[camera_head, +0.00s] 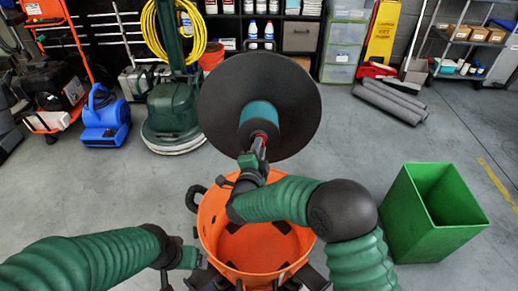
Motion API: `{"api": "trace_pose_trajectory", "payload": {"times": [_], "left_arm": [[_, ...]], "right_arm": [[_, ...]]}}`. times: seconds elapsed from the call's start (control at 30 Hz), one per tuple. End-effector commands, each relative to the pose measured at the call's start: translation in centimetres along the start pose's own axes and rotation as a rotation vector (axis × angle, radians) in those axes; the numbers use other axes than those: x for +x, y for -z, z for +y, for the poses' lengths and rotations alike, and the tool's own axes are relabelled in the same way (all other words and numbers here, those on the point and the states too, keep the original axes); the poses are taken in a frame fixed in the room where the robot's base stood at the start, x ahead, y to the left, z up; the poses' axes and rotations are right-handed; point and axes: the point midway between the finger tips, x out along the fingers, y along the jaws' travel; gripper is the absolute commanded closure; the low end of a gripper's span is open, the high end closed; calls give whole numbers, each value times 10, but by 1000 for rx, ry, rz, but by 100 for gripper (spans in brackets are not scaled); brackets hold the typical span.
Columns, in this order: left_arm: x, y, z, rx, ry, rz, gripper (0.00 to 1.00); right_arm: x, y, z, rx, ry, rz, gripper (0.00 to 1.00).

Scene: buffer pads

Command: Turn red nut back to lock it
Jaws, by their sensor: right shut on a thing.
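A large black disc pad (290,92) faces me in the middle of the view, with a teal hub (258,112) at its centre. The red nut (261,139) shows as a small red patch at the front of the hub. My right gripper (257,150) is at the hub, shut on the red nut, and covers most of it. My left gripper (192,258) is low on the left, beside the orange bin and away from the disc. Its fingers are too small and dark to tell if they are open.
An orange round bin (210,222) stands below the disc, close to both arms. A green bin (400,215) is on the right. A green floor machine (172,112) and blue blower (103,118) stand behind left. Grey rolls (390,103) lie behind right.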

Motion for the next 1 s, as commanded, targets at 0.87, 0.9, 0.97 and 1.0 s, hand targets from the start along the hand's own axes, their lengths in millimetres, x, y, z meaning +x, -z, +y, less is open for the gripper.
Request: {"api": "trace_pose_trajectory", "payload": {"times": [0.87, 0.9, 0.97, 1.0], "left_arm": [[1, 0, 0, 0, 0, 0, 18], [1, 0, 0, 0, 0, 0, 18], [1, 0, 0, 0, 0, 0, 18], [1, 0, 0, 0, 0, 0, 18]], "right_arm": [[0, 1, 3, 68, -19, 1, 57], [0, 0, 3, 68, -18, 1, 57], [0, 0, 2, 68, -17, 1, 57], [0, 0, 2, 67, -17, 1, 57]]}}
